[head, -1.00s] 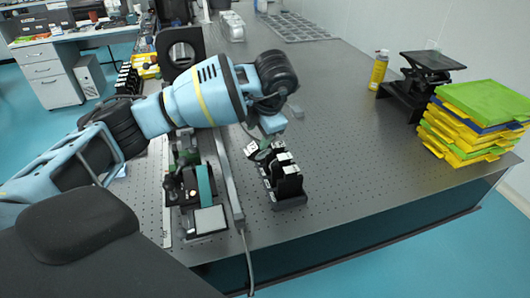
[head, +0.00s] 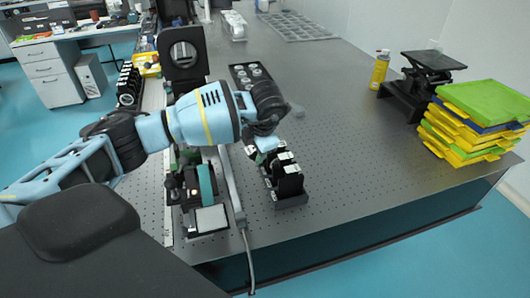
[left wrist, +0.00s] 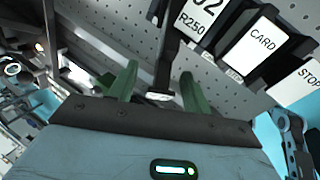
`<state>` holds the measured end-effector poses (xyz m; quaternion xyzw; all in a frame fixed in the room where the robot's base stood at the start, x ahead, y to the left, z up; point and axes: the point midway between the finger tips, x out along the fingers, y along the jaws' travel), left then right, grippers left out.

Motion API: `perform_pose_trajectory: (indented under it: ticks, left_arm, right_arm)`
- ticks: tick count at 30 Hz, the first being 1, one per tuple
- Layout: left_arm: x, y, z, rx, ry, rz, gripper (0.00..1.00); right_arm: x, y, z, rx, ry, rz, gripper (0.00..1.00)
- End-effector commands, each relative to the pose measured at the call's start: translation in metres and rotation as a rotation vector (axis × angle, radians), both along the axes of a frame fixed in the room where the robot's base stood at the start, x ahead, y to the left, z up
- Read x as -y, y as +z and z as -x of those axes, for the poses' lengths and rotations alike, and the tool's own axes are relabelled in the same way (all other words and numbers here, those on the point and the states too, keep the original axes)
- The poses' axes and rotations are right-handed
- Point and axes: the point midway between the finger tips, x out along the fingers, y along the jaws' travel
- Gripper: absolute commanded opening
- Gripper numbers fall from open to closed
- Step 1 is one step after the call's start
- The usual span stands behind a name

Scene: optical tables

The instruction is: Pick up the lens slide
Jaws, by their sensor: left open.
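A black rack (head: 292,201) of dark upright slides with white top labels stands near the front edge of the optical table. In the left wrist view the labels read "R250" (left wrist: 196,28), "CARD" (left wrist: 262,42) and "STOP" (left wrist: 309,78). The R250 one appears to be the lens slide. My left gripper (head: 262,156) is at the rack's back left end. In the left wrist view its two green fingers (left wrist: 158,72) are apart, with a dark upright bar showing between them. I cannot tell whether they touch it. My right gripper is not in view.
A rail with a mounted stage (head: 210,218) runs left of the rack. A tray of round optics (head: 248,75) lies behind my arm. Stacked green and yellow trays (head: 470,125), a black lift stand (head: 425,72) and a yellow bottle (head: 379,68) are at right. The table's middle right is clear.

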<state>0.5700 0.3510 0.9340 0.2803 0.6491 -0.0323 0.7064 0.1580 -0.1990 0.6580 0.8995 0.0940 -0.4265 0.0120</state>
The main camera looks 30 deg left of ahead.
Motion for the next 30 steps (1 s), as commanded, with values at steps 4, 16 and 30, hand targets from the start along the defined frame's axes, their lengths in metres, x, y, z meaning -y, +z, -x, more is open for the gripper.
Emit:
perform_pose_trajectory:
  ticks: [4, 16, 30]
  left_arm:
    - [0.000, 0.000, 0.000, 0.000, 0.000, 0.000, 0.48]
    - [0.001, 0.000, 0.000, 0.000, 0.000, 0.001, 0.00]
    - [0.001, 0.017, -0.001, 0.007, -0.001, 0.001, 0.00]
  right_arm:
    - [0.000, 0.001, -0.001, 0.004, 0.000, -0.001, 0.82]
    - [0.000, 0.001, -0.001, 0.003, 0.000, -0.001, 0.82]
    - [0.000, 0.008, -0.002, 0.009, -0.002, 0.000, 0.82]
